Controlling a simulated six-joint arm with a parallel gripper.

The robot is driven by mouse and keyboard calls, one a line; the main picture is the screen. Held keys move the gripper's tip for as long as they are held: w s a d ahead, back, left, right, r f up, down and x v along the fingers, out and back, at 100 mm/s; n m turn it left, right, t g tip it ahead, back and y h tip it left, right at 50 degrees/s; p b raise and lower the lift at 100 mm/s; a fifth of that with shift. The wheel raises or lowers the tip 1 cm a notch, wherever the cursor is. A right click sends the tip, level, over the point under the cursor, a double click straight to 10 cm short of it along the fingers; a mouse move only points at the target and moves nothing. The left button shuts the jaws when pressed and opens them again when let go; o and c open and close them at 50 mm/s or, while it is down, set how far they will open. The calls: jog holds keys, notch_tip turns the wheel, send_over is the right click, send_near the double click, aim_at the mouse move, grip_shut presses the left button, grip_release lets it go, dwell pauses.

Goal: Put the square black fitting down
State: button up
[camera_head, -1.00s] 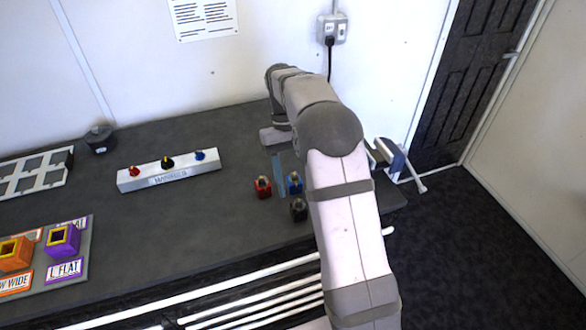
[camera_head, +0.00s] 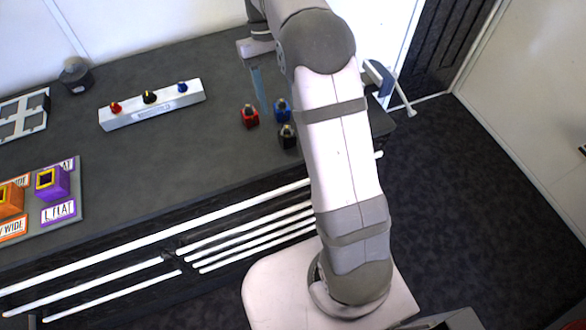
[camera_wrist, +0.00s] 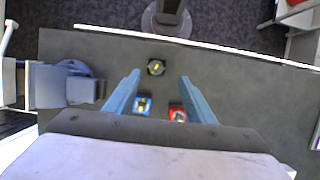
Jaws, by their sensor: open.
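The square black fitting (camera_head: 288,136) stands on the dark bench top near its front edge, in front of a blue fitting (camera_head: 283,111) and a red fitting (camera_head: 249,116). In the wrist view the black fitting (camera_wrist: 156,67) shows between the fingertips' lines of sight, apart from both fingers. My gripper (camera_wrist: 160,76) is open and empty, above the bench. The blue fitting (camera_wrist: 143,105) and red fitting (camera_wrist: 178,113) also show between its fingers. In the head view one pale blue finger shows behind the fittings; my arm hides much of the rest.
A white panel (camera_head: 152,105) with red, black and blue knobs lies left of the fittings. A board with orange and purple square pieces (camera_head: 52,181) sits at far left. A blue-grey device (camera_head: 379,77) is at the bench's right end. Bare bench lies between.

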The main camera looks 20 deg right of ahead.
jog(key=s+a+f+t, duration=0.2)
jog(key=s+f, duration=0.2)
jog(key=s, duration=0.6)
jog(key=s+a+f+t, duration=0.1)
jog(key=s+f, duration=0.3)
jog(key=s, duration=0.6)
jog(key=shift+a+f+t, duration=0.3)
jog(key=shift+a+t, duration=0.1)
jog(key=shift+a, duration=0.2)
notch_tip(320, 180, down, 7)
jog(key=b, duration=0.6)
jog(key=shift+r+b, duration=0.2)
jog(key=shift+b, duration=0.1)
